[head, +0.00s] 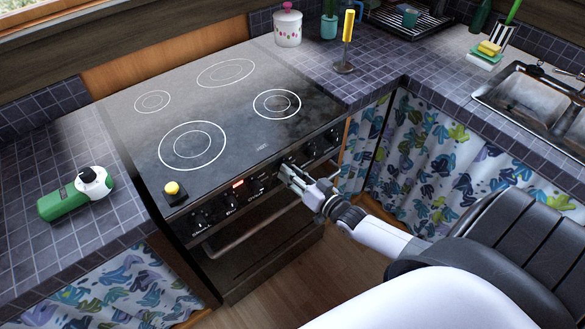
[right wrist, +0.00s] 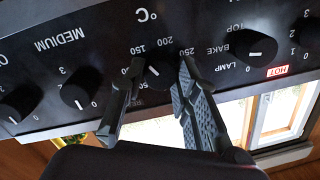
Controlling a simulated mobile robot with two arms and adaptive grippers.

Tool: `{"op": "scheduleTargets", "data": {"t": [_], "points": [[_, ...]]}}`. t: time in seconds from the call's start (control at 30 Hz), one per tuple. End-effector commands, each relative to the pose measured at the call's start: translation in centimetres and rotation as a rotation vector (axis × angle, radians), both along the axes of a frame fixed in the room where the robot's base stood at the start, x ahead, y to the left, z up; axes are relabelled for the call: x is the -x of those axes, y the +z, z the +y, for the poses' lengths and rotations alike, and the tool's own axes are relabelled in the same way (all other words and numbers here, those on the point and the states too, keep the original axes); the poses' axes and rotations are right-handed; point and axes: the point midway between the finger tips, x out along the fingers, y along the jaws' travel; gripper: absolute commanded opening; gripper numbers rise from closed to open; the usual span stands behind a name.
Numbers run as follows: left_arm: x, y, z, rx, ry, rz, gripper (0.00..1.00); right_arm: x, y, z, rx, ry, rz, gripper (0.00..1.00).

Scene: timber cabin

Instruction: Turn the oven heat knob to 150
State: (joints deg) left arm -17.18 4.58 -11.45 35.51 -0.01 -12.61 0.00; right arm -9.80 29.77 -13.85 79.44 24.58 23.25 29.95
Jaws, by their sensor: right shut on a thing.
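The oven heat knob (right wrist: 156,75) is a dark round knob with a short white mark, under a °C scale in the right wrist view. The figures 150, 200 and 250 show around it; others are partly hidden by my fingers. Its white mark is small, and I cannot tell exactly which figure it meets. My right gripper (right wrist: 152,98) is shut on this knob, one finger on each side. In the head view my right gripper (head: 290,178) is at the oven's front panel and hides the knob. My left gripper is not in view.
The stove (head: 232,125) has a black glass top and several other front knobs, with a BAKE/LAMP knob (right wrist: 250,47) close beside my fingers. The oven handle (head: 240,235) runs below. A yellow-handled tool (head: 348,28) stands behind.

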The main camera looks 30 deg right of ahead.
Motion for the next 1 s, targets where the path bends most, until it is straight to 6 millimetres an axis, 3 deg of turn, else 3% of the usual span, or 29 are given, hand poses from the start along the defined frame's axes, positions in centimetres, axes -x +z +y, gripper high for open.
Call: {"op": "scheduleTargets", "data": {"t": [0.37,0.4,0.67,1.0], "points": [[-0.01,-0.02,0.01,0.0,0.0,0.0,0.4,0.09,-0.2,0.03,-0.002,0.001,0.004,0.01],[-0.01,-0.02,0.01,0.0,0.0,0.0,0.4,0.1,-0.2,0.03,-0.001,0.001,0.005,0.31],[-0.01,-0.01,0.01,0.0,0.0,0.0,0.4,0.05,-0.09,0.01,-0.002,0.001,0.002,0.48],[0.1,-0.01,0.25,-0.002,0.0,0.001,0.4,0.26,-0.05,-0.02,-0.002,0.0,0.001,0.49]]}}
